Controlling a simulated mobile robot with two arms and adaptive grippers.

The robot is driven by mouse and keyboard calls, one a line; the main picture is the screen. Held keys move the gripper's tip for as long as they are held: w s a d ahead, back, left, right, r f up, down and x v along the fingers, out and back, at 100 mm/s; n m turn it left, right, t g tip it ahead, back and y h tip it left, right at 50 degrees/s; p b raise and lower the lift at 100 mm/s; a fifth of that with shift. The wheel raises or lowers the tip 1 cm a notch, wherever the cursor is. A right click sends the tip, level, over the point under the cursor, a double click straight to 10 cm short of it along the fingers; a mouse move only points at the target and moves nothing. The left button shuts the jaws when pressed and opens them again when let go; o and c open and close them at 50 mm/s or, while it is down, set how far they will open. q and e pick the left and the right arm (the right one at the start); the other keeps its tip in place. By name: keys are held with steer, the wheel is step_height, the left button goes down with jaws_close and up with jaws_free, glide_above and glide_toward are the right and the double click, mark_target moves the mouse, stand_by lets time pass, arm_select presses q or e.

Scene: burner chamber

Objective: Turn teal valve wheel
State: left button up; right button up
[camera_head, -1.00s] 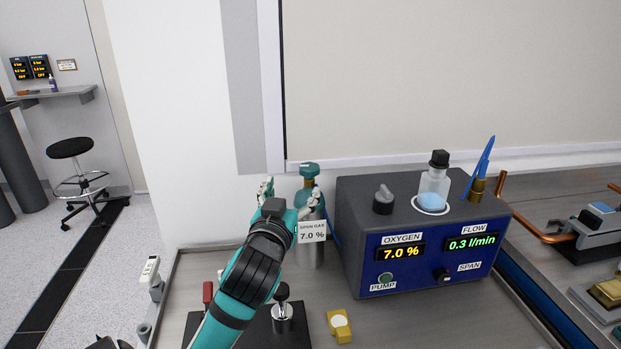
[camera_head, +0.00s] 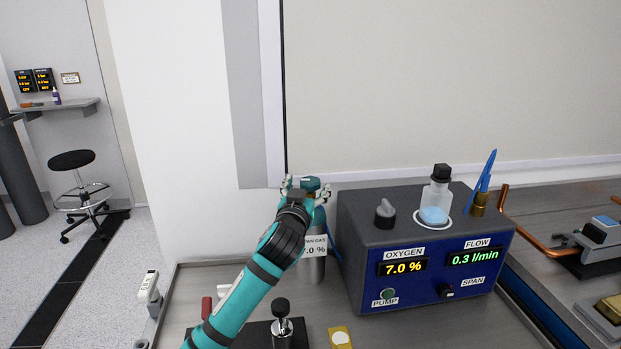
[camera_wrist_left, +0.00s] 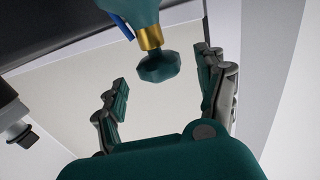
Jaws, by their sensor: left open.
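The teal valve wheel (camera_head: 311,183) tops the span gas cylinder (camera_head: 312,268), which stands left of the blue analyser. In the left wrist view the wheel (camera_wrist_left: 159,66) is a faceted teal knob on a brass neck. My left gripper (camera_head: 305,190) is open, with its fingers on either side of the wheel. In the left wrist view the open fingers (camera_wrist_left: 163,85) stand apart with the wheel between their tips, and a gap shows on both sides. The cylinder's label is partly hidden by my left arm. My right gripper is not in view.
The blue analyser (camera_head: 425,272) reads oxygen 7.0 % and flow 0.3 l/min, close to the cylinder's right. A black-knobbed device (camera_head: 281,325) and a yellow item (camera_head: 340,338) sit at the front of the bench. A wall is behind; a stool (camera_head: 75,180) stands left.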

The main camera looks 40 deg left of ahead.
mark_target(308, 187)
arm_select(q)
steer(key=shift+p+x, duration=0.3)
steer(key=shift+x, duration=1.7)
